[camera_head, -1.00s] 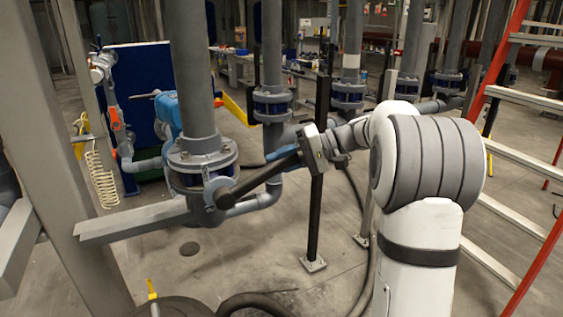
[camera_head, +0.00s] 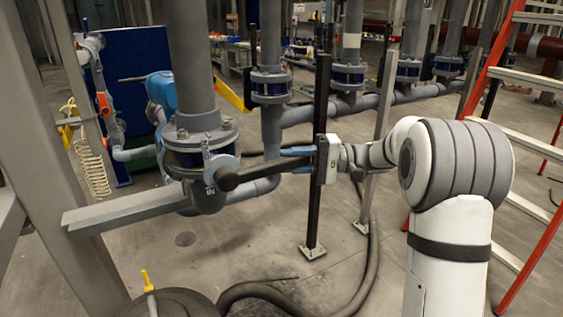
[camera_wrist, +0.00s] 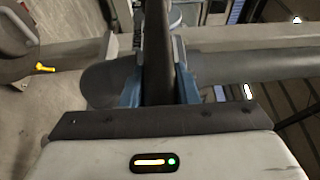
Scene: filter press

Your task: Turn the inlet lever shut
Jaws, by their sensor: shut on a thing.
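The inlet lever (camera_head: 255,172) is a dark grey bar on the valve hub marked "IN" (camera_head: 212,170), below a flanged grey pipe (camera_head: 200,135). It points right and slightly up in the head view. My gripper (camera_head: 298,155) is shut on the lever's outer end, with its blue fingers around it. In the wrist view, the lever (camera_wrist: 157,50) runs as a dark bar between the blue fingers of my gripper (camera_wrist: 160,90). The lever's tip is hidden by the gripper.
A black upright post (camera_head: 318,130) stands close by my gripper in the picture. A grey beam (camera_head: 120,212) lies left of the valve. A red ladder (camera_head: 495,60) stands at the right. A dark hose (camera_head: 355,285) lies on the floor.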

